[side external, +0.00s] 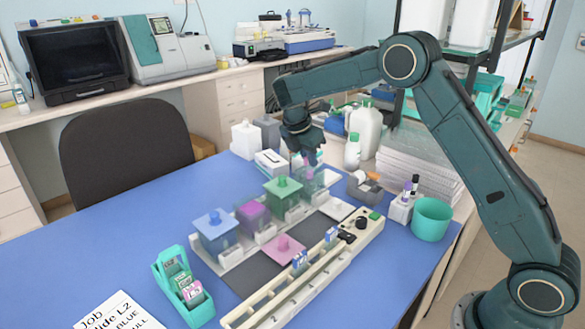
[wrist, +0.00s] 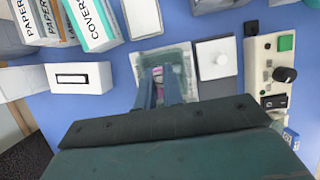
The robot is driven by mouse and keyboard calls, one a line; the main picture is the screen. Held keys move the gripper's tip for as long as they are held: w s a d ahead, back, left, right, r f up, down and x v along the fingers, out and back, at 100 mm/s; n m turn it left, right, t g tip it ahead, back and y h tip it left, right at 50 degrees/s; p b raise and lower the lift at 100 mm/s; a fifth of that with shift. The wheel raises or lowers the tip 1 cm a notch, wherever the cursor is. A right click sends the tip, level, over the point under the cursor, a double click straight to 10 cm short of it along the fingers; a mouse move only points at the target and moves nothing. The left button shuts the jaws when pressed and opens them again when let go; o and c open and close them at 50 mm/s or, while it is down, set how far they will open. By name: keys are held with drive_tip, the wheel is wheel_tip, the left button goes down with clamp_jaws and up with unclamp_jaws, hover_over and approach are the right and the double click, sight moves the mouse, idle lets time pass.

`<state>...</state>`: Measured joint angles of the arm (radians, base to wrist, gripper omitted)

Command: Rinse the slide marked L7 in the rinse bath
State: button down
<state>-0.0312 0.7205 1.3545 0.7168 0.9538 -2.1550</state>
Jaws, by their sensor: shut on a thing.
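My gripper (side external: 304,156) points down over the clear bath (side external: 318,187) at the far end of the jar row. In the wrist view its two blue-grey fingers (wrist: 159,84) reach over the open clear bath (wrist: 184,60). They are shut on a slide with a pink end (wrist: 157,74); its marking is not readable. The slide is over or in the bath; its depth is unclear. A white lid (wrist: 217,58) lies beside the bath, and also shows in the side view (side external: 337,208).
Blue-lidded (side external: 215,235), open purple (side external: 252,216) and green-lidded (side external: 283,192) jars stand in line. A pink lid (side external: 284,248) lies in front. A long cream rail (side external: 275,310) holds blue-ended slides. A teal rack (side external: 170,268) and job card (side external: 122,312) lie left. Boxes (wrist: 90,20) crowd the back.

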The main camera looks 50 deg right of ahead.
drive_tip(key=shift+f, duration=1.3)
drive_tip(key=shift+r, duration=0.1)
idle(1.6)
drive_tip(key=shift+r, duration=4.7)
